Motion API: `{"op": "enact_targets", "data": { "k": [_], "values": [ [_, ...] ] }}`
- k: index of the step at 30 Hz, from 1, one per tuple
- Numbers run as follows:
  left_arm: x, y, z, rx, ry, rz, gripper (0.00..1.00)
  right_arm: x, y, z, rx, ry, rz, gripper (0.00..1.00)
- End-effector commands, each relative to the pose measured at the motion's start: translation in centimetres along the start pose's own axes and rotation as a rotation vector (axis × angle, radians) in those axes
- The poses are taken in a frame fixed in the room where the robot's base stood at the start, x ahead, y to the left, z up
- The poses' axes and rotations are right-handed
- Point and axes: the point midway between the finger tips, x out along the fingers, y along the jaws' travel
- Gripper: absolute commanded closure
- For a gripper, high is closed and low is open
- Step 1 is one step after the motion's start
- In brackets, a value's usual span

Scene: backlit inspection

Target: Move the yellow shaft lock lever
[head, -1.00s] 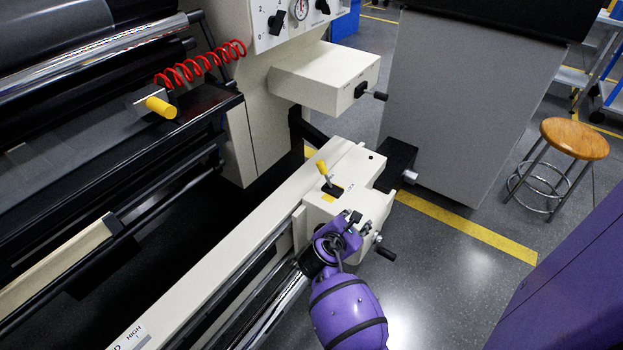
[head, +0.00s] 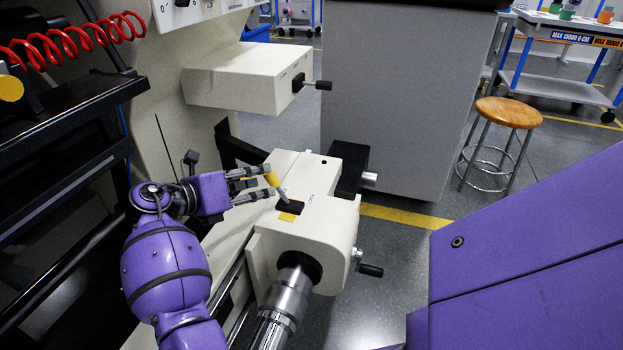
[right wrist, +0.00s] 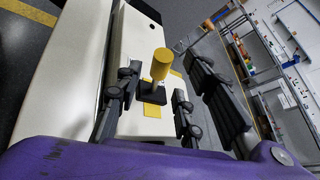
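The yellow shaft lock lever (head: 272,179) stands tilted in a black slot on the cream machine housing (head: 333,225), beside a LOCK label. Its yellow grip and grey stem lean up and to the left in the head view. In the right wrist view the lever's grip (right wrist: 160,65) shows between my spread dark fingers. My right gripper (head: 262,182) is open at the left of the lever, its fingertips close to the grip. I cannot tell whether any finger touches it. My left gripper is out of view.
A cream box with a black knob (head: 240,80) juts out above and behind. A metal shaft (head: 280,310) and a black crank handle (head: 370,270) are at the housing's front. A wooden stool (head: 509,112) stands on the floor to the right.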

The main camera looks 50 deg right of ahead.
Motion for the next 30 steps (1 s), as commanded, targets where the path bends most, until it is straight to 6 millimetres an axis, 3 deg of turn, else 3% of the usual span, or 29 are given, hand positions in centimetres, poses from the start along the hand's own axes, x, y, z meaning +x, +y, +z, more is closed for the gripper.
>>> {"op": "enact_targets", "data": {
  "k": [3, 9, 20, 28, 30],
  "values": [
    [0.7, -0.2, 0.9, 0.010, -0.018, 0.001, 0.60, 2.2, 0.2, -0.2, 0.002, 0.001, -0.001, 0.64],
    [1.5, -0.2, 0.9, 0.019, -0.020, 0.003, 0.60, 4.7, 0.2, -0.1, 0.003, -0.001, 0.002, 0.64],
    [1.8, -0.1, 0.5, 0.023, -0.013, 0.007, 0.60, 5.4, 0.1, 0.1, 0.004, -0.001, 0.003, 0.64],
    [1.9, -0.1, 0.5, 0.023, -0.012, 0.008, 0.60, 5.3, 0.1, 0.1, 0.004, -0.001, 0.004, 0.97],
    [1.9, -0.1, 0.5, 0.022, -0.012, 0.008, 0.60, 5.3, 0.1, 0.1, 0.004, -0.002, 0.004, 1.00]
  ]
}}
